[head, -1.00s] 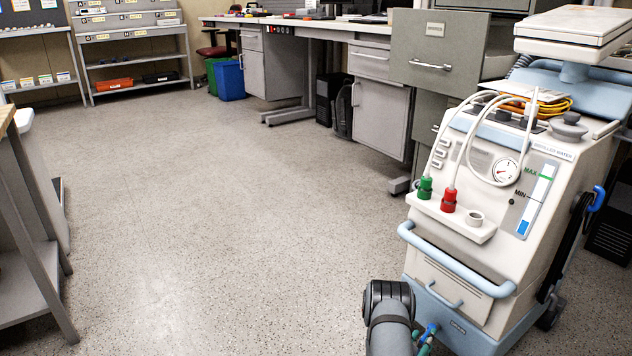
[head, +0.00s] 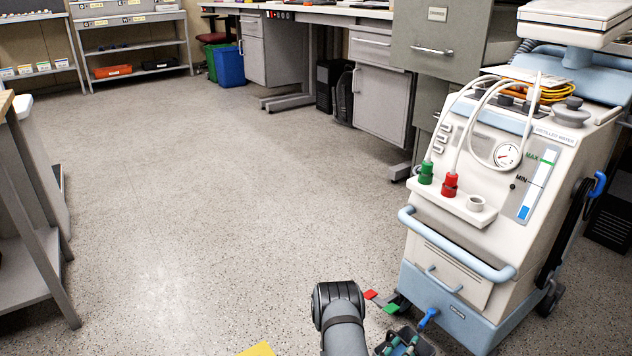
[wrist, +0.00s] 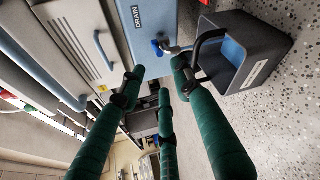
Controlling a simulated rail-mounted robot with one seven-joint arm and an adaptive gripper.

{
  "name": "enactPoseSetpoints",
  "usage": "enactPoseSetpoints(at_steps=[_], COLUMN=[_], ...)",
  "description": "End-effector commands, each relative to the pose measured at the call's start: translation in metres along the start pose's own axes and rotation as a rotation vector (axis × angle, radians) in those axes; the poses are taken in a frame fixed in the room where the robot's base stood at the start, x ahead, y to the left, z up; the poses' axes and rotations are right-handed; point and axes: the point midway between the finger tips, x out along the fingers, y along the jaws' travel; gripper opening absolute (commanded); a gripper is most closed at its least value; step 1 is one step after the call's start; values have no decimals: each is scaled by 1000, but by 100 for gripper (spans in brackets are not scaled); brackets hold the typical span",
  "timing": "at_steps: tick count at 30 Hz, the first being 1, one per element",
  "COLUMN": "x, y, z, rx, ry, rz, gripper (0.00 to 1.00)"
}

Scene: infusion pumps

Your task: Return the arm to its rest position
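My arm (head: 340,312) reaches in from the bottom edge of the head view, left of the white and blue machine. My gripper's green fingers (wrist: 160,85) spread apart in the wrist view with nothing between their tips, so it is open and empty. In the head view the fingers are small and partly cut off at the bottom edge. A dark bucket (wrist: 252,65) with a black handle stands on the floor beyond the right finger. I cannot tell whether that finger touches the handle.
The machine (head: 470,225) stands close on the right, with a blue drain tap (head: 428,318) low on its front. A yellow patch (head: 258,349) shows at the bottom. Open floor (head: 200,200) lies left.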

Motion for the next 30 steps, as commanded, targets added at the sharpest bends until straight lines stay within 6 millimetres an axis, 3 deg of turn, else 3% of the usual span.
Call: enactPoseSetpoints(at_steps=[1, 15, 30], x=[17, 115, 112], y=[-1, 0, -4], z=[9, 11, 18], rx=[11, 5, -30], ry=[-26, -15, 109], rz=[-4, -2, 78], gripper=[33, 33, 33])
